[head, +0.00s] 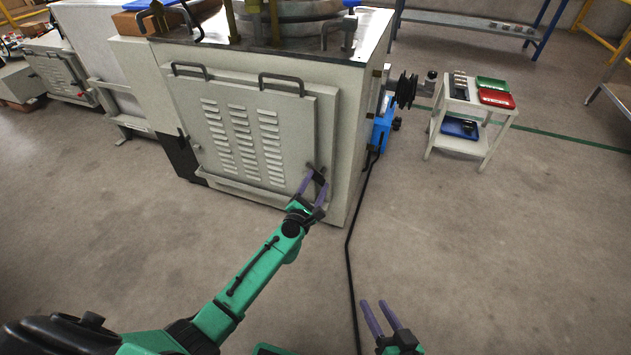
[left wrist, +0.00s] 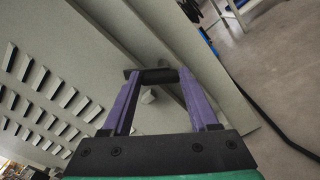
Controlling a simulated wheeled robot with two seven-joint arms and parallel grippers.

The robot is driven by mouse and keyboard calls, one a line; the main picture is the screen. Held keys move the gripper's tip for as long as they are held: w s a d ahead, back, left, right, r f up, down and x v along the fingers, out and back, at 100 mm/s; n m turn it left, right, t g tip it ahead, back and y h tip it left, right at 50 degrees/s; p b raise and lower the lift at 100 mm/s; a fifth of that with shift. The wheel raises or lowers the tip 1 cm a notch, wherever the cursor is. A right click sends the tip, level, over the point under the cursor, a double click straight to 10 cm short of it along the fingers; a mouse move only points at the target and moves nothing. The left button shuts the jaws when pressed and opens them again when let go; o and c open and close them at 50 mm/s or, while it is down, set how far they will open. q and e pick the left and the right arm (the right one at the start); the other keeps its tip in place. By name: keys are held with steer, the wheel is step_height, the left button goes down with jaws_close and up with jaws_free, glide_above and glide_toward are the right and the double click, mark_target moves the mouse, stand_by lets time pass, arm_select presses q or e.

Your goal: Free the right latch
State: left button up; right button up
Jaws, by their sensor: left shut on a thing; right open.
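The louvred panel (head: 198,142) stands on the front of the pale machine, with two dark handles along its top. The right latch (head: 320,174) is a dark piece at the panel's lower right edge. In the left wrist view the latch (left wrist: 158,76) spans between the purple fingertips. My left gripper (head: 313,183) reaches it from below and is shut on it. A small pale block (left wrist: 149,96) shows just under the latch. The left latch (head: 183,139) is at the panel's left edge. My right gripper (head: 382,318) is open and empty above the floor, lower right.
A dark cable (head: 348,262) runs down the machine's right side and across the floor. A small cart (head: 463,143) with green, red and blue trays stands to the right. A blue box (head: 382,128) is on the machine's right side.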

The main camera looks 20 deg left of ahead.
arm_select(q)
steer(key=shift+d+m, duration=0.1)
steer(key=shift+m, duration=0.9)
steer(key=m+p, duration=0.1)
steer(key=m, duration=0.1)
steer(key=shift+d+m, duration=0.1)
steer(key=shift+m, duration=0.3)
steer(key=m+p, duration=0.1)
steer(key=m, duration=0.3)
steer(key=shift+d+f+m, duration=0.1)
steer(key=shift+m, duration=0.7)
arm_select(e)
steer(key=shift+s+r+g, duration=0.1)
steer(key=shift+r+g, duration=0.2)
steer(key=shift+r, duration=1.2)
arm_select(q)
steer(key=o, duration=1.4)
arm_select(e)
steer(key=shift+d+f, duration=0.1)
steer(key=shift+f, duration=0.05)
arm_select(q)
steer(key=shift+s, duration=0.15)
arm_select(e)
steer(key=shift+s, duration=0.1)
